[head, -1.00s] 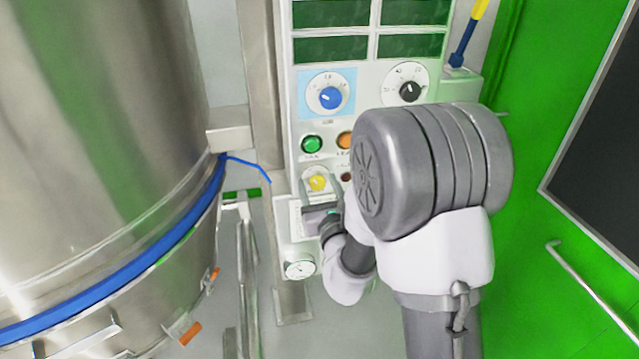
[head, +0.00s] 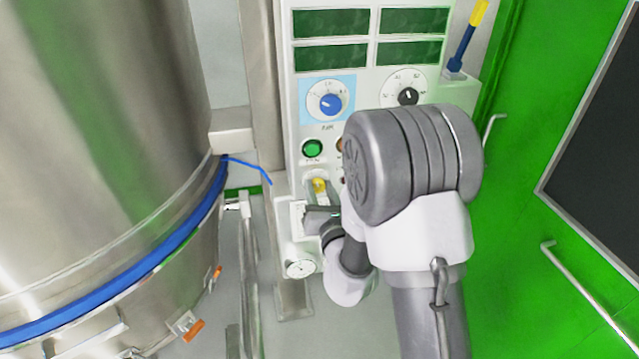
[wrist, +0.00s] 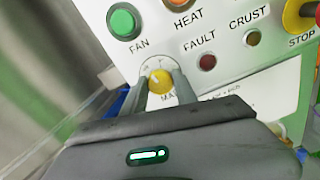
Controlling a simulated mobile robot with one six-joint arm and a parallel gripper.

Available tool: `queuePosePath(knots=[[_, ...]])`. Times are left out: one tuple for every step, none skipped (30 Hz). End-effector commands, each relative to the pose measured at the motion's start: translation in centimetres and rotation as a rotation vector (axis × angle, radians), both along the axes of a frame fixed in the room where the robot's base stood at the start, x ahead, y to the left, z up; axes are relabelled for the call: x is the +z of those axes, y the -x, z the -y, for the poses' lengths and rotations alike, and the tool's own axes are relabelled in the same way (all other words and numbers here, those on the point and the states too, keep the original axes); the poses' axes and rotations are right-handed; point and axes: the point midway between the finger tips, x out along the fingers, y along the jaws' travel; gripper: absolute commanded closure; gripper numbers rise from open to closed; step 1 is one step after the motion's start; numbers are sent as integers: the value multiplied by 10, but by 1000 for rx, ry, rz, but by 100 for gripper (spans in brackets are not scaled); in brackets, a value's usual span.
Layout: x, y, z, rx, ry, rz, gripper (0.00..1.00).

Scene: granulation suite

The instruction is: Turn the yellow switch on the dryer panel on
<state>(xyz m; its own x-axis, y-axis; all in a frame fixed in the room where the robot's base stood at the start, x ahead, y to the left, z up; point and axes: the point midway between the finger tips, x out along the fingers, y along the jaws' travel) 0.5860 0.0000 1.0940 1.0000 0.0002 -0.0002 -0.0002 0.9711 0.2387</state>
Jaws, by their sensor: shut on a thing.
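The yellow switch (head: 319,186) is a small round knob low on the dryer panel (head: 350,60), below the green button. In the wrist view the yellow switch (wrist: 161,86) shows between my two fingers, with a pale mark on its face; the label under it is partly covered. My gripper (wrist: 160,88) is shut on the yellow switch, one finger on each side. In the head view my gripper (head: 320,198) reaches up to the switch from below, and my arm hides part of the panel to the right.
The green FAN button (wrist: 123,22) is up-left of the switch. The dark red FAULT lamp (wrist: 207,62) is to its right, and a red STOP button (wrist: 303,14) is far right. A blue knob (head: 330,103) is higher up. A large steel vessel (head: 110,130) stands at left.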

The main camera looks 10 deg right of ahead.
Motion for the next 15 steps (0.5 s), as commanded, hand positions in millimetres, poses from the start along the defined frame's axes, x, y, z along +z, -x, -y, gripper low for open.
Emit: queuePosePath(knots=[[4, 0, 0, 0, -39, -1, 100], [4, 0, 0, -1, -68, -1, 100], [4, 0, 0, 0, -106, -1, 100], [4, 0, 0, 0, -134, 0, 100], [5, 0, 0, 0, -163, 0, 100], [4, 0, 1, 0, -201, 0, 100], [4, -1, 1, 0, -230, 0, 100], [5, 0, 1, -1, -259, 1, 100], [4, 0, 1, 0, -296, 0, 100], [4, 0, 1, 0, -323, 0, 100], [4, 0, 1, 0, -350, 1, 100], [4, 0, 1, 0, -385, 0, 100], [4, 0, 1, 0, -412, 0, 100], [4, 0, 1, 0, -436, 1, 100], [4, 0, 1, -1, -469, 1, 100]])
